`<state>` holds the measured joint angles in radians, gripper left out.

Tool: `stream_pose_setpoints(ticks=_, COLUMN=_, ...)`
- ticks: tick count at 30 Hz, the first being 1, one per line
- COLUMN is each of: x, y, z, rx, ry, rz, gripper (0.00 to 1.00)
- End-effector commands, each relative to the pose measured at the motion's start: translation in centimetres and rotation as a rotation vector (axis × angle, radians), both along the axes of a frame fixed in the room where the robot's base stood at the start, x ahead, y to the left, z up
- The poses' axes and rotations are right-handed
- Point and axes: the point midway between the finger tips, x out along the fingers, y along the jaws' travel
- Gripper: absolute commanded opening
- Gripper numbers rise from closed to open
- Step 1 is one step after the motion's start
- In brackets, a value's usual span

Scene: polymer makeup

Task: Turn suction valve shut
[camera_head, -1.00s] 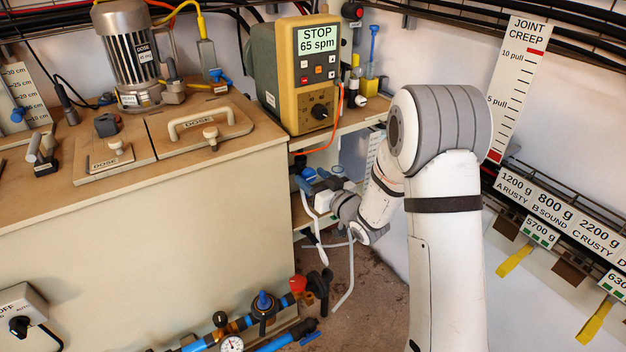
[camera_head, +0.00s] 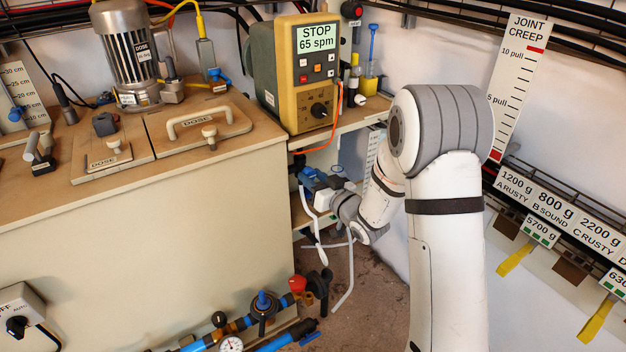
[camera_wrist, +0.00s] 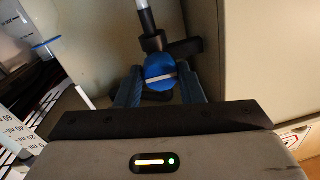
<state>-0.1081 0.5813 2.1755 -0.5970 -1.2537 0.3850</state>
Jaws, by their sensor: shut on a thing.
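The suction valve's round blue knob (camera_wrist: 159,66), with a white line across it, sits on a black valve body (camera_wrist: 183,49) with a pale tube above. In the wrist view my gripper's (camera_wrist: 160,88) blue fingers are closed on the knob, one on each side. The white line runs nearly level across the picture, tilted slightly. In the head view my gripper (camera_head: 311,177) reaches under the shelf, beside the cream cabinet. There the knob is mostly hidden by the fingers and hand.
The yellow pump controller (camera_head: 310,75) above reads STOP, 65 spm. White tubes (camera_head: 343,280) hang below my gripper. The cream cabinet (camera_head: 150,240) stands close on the left, the white wall on the right. Blue pipes with valves (camera_head: 263,308) run low in front.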

Motion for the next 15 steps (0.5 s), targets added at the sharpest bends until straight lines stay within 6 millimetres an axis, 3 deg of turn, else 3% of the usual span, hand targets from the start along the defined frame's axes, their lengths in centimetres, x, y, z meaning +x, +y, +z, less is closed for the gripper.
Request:
stream_pose_setpoints(ticks=4, x=-0.03, y=0.1, z=0.05, rx=0.0, ry=0.0, rz=0.002, gripper=0.12)
stream_pose_setpoints(ticks=5, x=-0.03, y=0.11, z=0.04, rx=0.0, ry=0.0, rz=0.002, gripper=0.36)
stream_pose_setpoints(ticks=12, x=-0.02, y=0.09, z=0.03, rx=-0.001, ry=-0.001, rz=0.002, gripper=0.56)
stream_pose_setpoints(ticks=15, x=-0.02, y=0.09, z=0.03, rx=-0.001, ry=-0.001, rz=0.002, gripper=0.56)
